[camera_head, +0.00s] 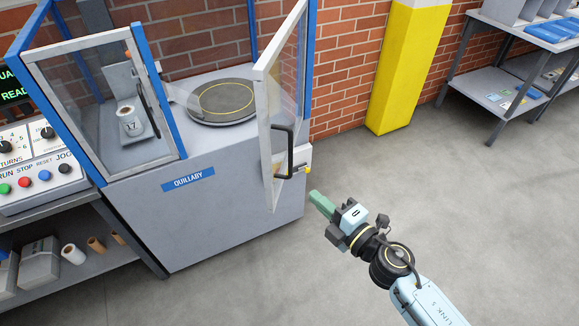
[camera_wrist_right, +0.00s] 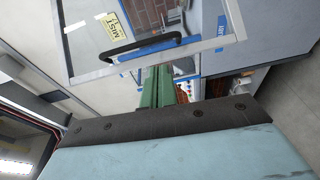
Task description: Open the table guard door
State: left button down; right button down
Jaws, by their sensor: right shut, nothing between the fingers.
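The table guard door (camera_head: 265,85) is a clear panel in a white frame. In the head view it stands swung out from the cabinet front, leaving the space before the round turntable (camera_head: 222,101) open. Its black bar handle (camera_head: 291,150) is on the door's face towards the right. My right gripper (camera_head: 320,203), with green fingers, is shut and empty, apart from the handle, to its lower right. In the right wrist view the handle (camera_wrist_right: 138,46) and door frame (camera_wrist_right: 190,55) lie beyond the shut fingers (camera_wrist_right: 160,84). My left gripper is out of view.
A second clear guard door (camera_head: 95,105), closed, stands left of the opening, before a part marked 17. A control panel (camera_head: 40,165) with coloured buttons is at far left. A yellow column (camera_head: 405,65) and grey shelf table (camera_head: 500,70) stand right. The floor between is clear.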

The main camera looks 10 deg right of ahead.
jog(key=a+r, duration=0.1)
jog(key=r, duration=0.1)
send_near(274, 158)
jog(key=shift+n, duration=0.4)
jog(key=x, duration=0.4)
jog(key=shift+w+a+f, duration=0.1)
jog(key=shift+w+f, duration=0.05)
jog(key=shift+w, duration=0.1)
jog(key=shift+y, duration=0.4)
